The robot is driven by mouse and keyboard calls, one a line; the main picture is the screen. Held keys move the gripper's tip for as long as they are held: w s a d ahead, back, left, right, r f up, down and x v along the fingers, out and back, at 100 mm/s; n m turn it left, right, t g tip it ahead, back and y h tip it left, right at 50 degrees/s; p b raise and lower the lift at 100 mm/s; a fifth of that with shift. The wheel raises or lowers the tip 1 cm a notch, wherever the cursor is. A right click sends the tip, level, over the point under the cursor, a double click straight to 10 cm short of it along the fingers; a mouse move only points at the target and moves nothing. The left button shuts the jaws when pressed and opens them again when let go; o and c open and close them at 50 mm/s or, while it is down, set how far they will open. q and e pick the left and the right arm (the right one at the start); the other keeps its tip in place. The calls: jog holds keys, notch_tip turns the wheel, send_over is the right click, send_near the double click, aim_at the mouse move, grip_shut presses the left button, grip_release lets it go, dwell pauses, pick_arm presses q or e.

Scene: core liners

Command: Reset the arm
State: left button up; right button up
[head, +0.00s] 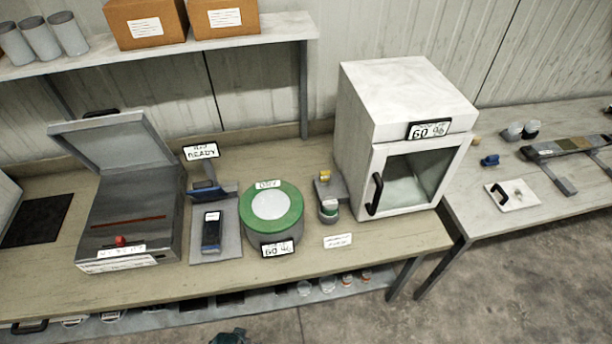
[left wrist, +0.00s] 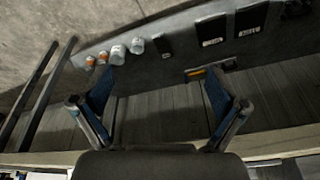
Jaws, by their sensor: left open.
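My left gripper (left wrist: 158,108) shows in the left wrist view with its two blue-padded fingers spread wide apart and nothing between them. Beyond the fingers is the lower shelf (left wrist: 185,72) under the bench, with several small jars (left wrist: 117,54) and dark flat items on it. In the head view only a small dark shape shows at the bottom edge; I cannot tell which part it is. My right gripper is in neither view.
The wooden bench (head: 345,262) holds an open-lidded grey box (head: 125,225), a phone-like device (head: 211,232), a green-rimmed round container (head: 271,207) and a white cabinet (head: 405,100). A second table (head: 560,195) stands at right. The concrete floor (head: 520,290) in front is clear.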

pick_arm(q)
jog(key=s+a+f+g+b, duration=0.1)
jog(key=s+f, duration=0.4)
jog(key=f, duration=0.7)
jog(key=s+a+f+b, duration=0.1)
jog(key=s+f, duration=0.3)
jog(key=f, duration=0.9)
jog(key=s+a+f+g, duration=0.1)
jog(key=s+a+f, duration=0.1)
jog(key=s+f, duration=0.5)
jog(key=s, duration=0.5)
jog(key=shift+f, duration=0.4)
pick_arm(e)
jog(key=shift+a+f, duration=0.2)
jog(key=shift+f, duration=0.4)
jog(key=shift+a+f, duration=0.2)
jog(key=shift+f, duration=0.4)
pick_arm(q)
jog(key=shift+a, duration=0.1)
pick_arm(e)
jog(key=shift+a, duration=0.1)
pick_arm(q)
jog(key=shift+d, duration=0.2)
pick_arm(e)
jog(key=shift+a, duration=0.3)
